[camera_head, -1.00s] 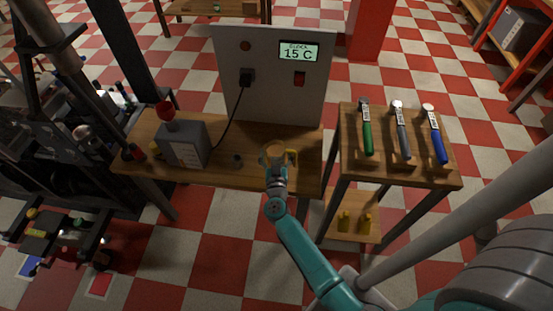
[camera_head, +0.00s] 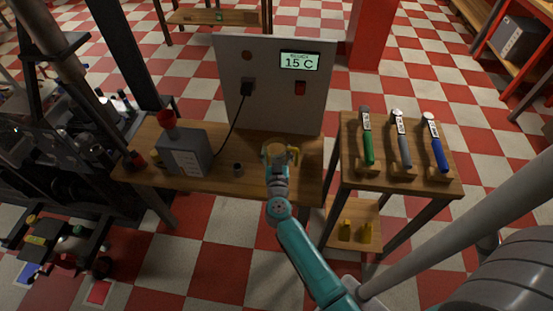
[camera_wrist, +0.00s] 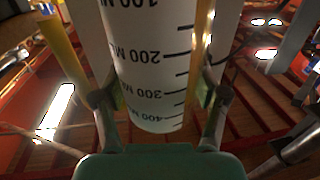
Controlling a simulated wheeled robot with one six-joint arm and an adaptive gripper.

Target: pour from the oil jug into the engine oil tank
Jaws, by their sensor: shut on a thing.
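The oil jug (camera_head: 275,153) is a pale measuring jug with a yellow handle, held over the right part of the wooden bench. In the wrist view the jug (camera_wrist: 155,65) fills the middle, with ML marks and its lettering upside down. My gripper (camera_wrist: 158,98) is shut on it, with a finger on each side. In the head view my gripper (camera_head: 277,174) is just below the jug's rim. What looks like the engine oil tank is a grey box (camera_head: 184,153) with a red funnel-like top (camera_head: 166,118), left of the jug and apart from it. The jug's contents are unclear.
A grey panel (camera_head: 268,105) with a 15 C display and red switch stands behind the bench; a black cord runs from it. A side table (camera_head: 350,143) with green, grey and blue-handled tools is right.

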